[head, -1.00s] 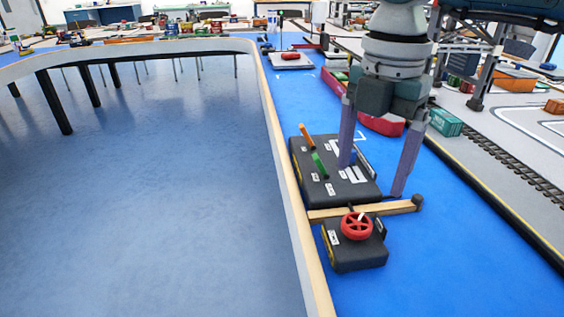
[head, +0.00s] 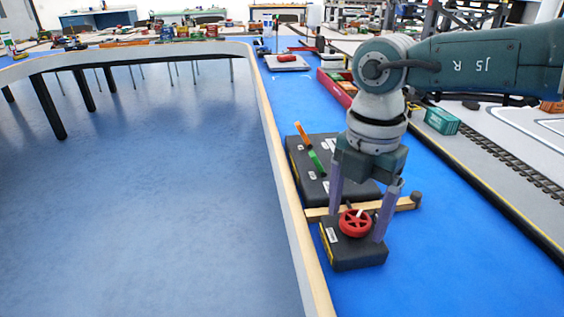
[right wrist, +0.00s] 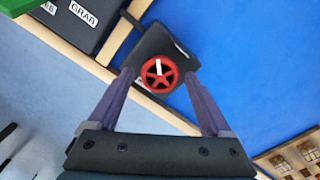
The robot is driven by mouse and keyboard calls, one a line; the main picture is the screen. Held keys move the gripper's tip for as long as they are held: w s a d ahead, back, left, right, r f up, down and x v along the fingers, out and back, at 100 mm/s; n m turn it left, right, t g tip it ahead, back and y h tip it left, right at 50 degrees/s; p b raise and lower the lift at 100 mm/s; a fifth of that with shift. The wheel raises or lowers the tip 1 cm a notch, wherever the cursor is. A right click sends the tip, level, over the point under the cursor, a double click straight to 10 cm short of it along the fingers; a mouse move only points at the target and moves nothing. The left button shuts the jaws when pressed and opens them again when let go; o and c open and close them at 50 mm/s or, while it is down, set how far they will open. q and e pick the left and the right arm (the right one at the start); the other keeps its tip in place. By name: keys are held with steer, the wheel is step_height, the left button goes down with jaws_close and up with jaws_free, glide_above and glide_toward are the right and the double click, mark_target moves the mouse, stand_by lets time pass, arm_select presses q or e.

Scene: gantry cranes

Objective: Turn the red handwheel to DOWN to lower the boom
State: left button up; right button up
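The red handwheel (head: 355,223) sits on top of a small black box (head: 358,256) near the table's front edge. It has a white pointer mark. In the right wrist view the handwheel (right wrist: 160,74) lies between and beyond the fingertips. My right gripper (head: 357,225) is open, pointing down, with one finger on each side of the wheel in the head view. I cannot tell whether the fingers touch it. The wrist view shows nothing between the fingers (right wrist: 160,85) but the wheel. The DOWN label cannot be read. My left gripper is not in view.
A larger black control box (head: 305,180) with an orange lever (head: 302,133) and a green lever (head: 316,161) stands just behind. A wooden bar (head: 400,203) lies between the boxes. A teal container (head: 441,121) stands at right. Blue table to the right is clear.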

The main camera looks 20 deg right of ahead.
steer(key=c, duration=1.2)
steer(key=shift+c, duration=0.2)
